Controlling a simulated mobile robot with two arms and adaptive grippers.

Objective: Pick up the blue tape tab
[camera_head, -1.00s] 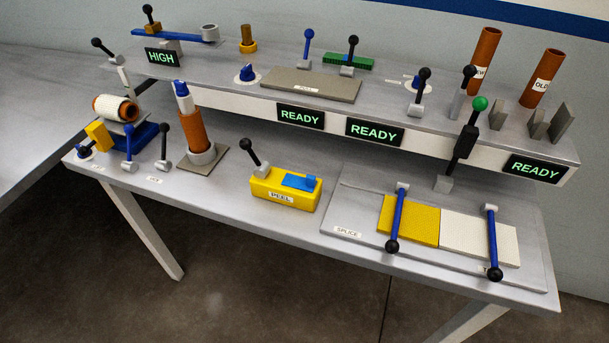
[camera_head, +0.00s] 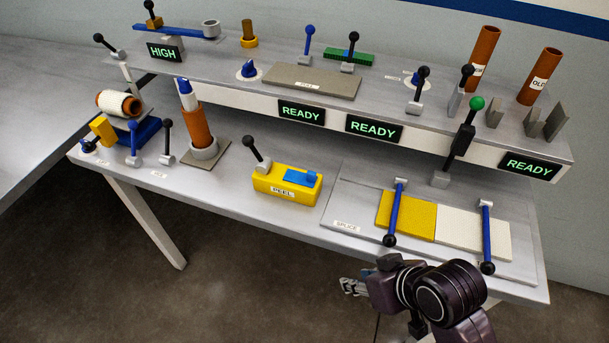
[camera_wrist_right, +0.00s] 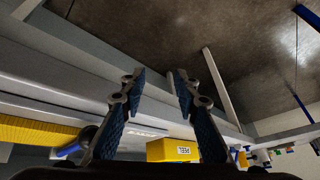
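The blue tape tab (camera_head: 299,177) lies on top of the yellow block (camera_head: 264,184) labelled PEEL, near the middle of the table's front edge. My right gripper (camera_head: 352,287) is in front of the table edge, right of and nearer than the block, and apart from it. In the right wrist view its two fingers (camera_wrist_right: 158,82) are spread with nothing between them. The yellow block (camera_wrist_right: 165,150) shows beyond the fingers there; I cannot make out the blue tab in that view. My left gripper is not in view.
A black-knobbed lever (camera_head: 256,155) stands at the block's left end. Right of it is the splice plate (camera_head: 345,208) with yellow and white pads under two blue bars. An orange tube (camera_head: 199,128) stands to the left. A raised shelf (camera_head: 230,82) runs behind.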

